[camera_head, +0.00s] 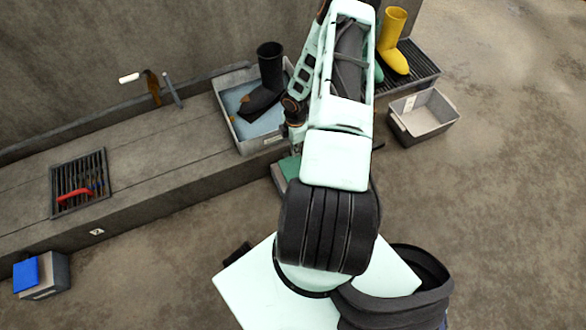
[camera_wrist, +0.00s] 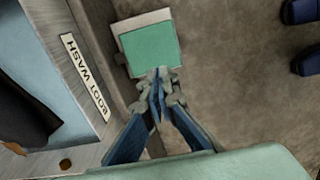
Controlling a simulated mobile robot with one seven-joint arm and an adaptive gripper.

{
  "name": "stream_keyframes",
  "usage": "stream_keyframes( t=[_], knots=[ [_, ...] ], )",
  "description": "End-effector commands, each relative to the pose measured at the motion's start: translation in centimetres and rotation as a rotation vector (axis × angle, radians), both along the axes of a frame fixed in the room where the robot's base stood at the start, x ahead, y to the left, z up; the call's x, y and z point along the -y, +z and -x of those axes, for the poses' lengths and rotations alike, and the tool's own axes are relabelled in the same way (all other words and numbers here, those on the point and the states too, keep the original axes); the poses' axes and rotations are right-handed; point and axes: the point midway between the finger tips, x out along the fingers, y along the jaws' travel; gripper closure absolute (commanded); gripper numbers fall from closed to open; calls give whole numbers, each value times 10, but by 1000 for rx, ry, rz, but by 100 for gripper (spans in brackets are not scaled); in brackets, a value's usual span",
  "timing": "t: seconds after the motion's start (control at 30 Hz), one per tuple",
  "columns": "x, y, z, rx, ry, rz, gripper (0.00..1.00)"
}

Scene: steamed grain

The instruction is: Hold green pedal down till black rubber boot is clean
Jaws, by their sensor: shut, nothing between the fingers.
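The black rubber boot (camera_head: 268,80) stands in the boot wash basin (camera_head: 232,127), with a brown patch on its foot. In the wrist view part of the boot (camera_wrist: 22,118) shows at the left edge. The green pedal (camera_wrist: 150,50) is a flat square in a pale frame beside the basin. In the head view the pedal (camera_head: 288,168) is mostly hidden behind my arm. My gripper (camera_wrist: 157,78) is shut and empty, its fingertips at the near edge of the pedal. I cannot tell whether they touch it or whether it is pressed.
A yellow boot (camera_head: 394,45) stands on a dark grate at the back right. A grey bin (camera_head: 423,115) is on the floor to the right. Another grate (camera_head: 75,182) holds a red-handled tool. A blue-topped box (camera_head: 42,276) is at lower left. Floor around the pedal is clear.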

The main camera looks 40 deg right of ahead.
Motion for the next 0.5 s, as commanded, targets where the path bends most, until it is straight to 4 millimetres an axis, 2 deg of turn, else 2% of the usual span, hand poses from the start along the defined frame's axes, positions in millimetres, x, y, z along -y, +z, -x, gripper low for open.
stream_keyframes(
  t=[0.27,0.37,0.5],
  knots=[
    [0,-6,0,-1,1,0,100],
    [-1,-19,0,-1,2,0,100],
    [-1,-48,1,-2,1,-1,100]
  ],
)
